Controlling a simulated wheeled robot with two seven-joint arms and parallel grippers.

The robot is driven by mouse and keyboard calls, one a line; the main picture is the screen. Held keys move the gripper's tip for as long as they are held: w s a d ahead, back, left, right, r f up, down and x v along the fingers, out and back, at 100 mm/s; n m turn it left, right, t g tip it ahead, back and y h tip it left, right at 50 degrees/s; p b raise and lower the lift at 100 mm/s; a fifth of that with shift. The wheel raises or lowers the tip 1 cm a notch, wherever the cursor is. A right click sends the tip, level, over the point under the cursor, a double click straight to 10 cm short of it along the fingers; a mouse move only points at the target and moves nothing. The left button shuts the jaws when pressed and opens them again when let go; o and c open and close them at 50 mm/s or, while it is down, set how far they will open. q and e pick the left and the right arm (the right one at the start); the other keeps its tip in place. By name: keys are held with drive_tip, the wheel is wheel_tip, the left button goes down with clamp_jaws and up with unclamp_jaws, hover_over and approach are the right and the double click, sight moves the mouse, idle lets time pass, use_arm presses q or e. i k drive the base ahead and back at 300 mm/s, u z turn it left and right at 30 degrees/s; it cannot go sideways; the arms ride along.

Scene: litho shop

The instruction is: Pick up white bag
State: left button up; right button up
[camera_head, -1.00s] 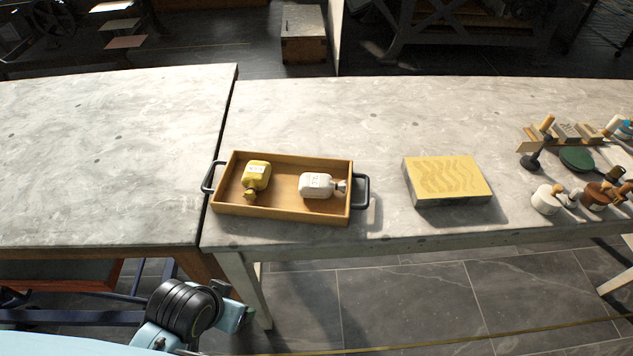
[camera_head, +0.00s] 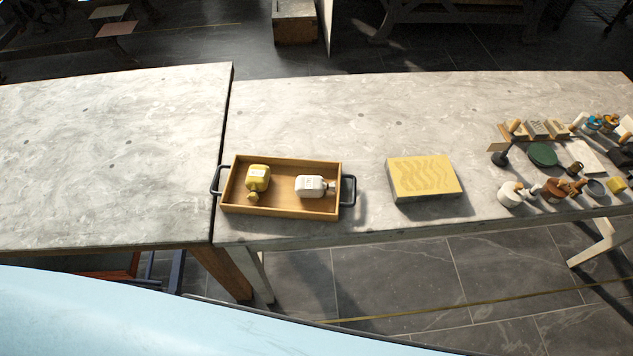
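The white bag (camera_head: 311,186) lies on its side in the right half of a wooden tray (camera_head: 283,213), its tied neck pointing right. A yellow bag (camera_head: 257,178) lies in the left half of the same tray, its neck toward the front. The tray has dark handles at both ends and sits near the front edge of the stone-topped table. Neither of my grippers is in view. A light blue part of my own body fills the lower left.
A yellow-topped block (camera_head: 424,177) stands right of the tray. Tools, a green disc (camera_head: 542,155) and several small pots, including a white pot (camera_head: 510,194), crowd the table's right end. The left table top (camera_head: 110,150) is bare. A gap separates the tables.

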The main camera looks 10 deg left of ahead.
sight(307, 186)
drive_tip(key=z, duration=2.1)
drive_tip(key=i, duration=1.25)
drive_tip(key=u, duration=2.8)
